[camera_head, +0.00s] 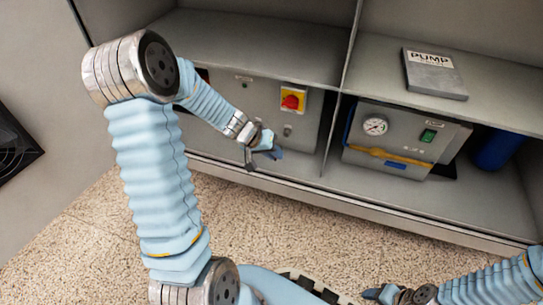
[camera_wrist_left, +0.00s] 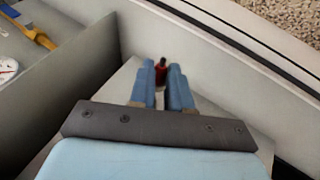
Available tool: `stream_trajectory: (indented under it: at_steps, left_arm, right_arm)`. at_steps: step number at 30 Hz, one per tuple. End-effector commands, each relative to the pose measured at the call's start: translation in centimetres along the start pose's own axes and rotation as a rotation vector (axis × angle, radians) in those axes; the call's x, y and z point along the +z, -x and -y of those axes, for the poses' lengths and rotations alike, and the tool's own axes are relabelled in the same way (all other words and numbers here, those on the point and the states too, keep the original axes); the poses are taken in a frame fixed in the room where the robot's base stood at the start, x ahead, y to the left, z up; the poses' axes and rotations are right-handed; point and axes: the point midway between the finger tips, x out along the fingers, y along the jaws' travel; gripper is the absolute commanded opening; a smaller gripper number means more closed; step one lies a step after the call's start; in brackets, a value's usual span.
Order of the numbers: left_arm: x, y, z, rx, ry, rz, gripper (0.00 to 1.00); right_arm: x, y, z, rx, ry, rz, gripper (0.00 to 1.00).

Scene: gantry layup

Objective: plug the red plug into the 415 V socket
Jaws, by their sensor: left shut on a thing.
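In the left wrist view the red plug (camera_wrist_left: 162,66), with a dark tip, shows between the two blue fingers of my left gripper (camera_wrist_left: 163,72), which is shut on it. In the head view my left gripper (camera_head: 264,155) is in front of the lower left bay, below the red rotary switch on its yellow plate (camera_head: 292,98). The plug cannot be made out there. I cannot make out a socket marked 415 V in either view. My right gripper (camera_head: 376,293) is low at the bottom right, away from the cabinet; its jaws are too small to judge.
A grey divider (camera_head: 333,120) separates the left bay from the right bay. The right bay holds a pump unit (camera_head: 390,140) with a gauge and yellow hose. A "PUMP" block (camera_head: 435,74) lies on the shelf above. Speckled floor (camera_head: 270,215) is open in front.

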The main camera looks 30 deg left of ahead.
Motion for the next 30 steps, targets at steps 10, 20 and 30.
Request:
stream_trajectory:
  at_steps: [10, 20, 30]
  left_arm:
    - [-3.0, -1.2, -0.1, 0.001, -0.001, 0.001, 0.00]
    - [-3.7, -1.6, 0.0, 0.000, 0.000, 0.001, 0.00]
    - [-3.7, -1.5, 0.0, 0.000, 0.000, 0.001, 0.00]
  right_arm:
    - [0.0, 1.1, 0.4, 0.000, 0.001, 0.003, 0.54]
    - [0.1, 1.2, 0.5, 0.000, 0.001, 0.004, 0.54]
    - [0.1, 1.2, 0.5, 0.000, 0.001, 0.004, 0.54]
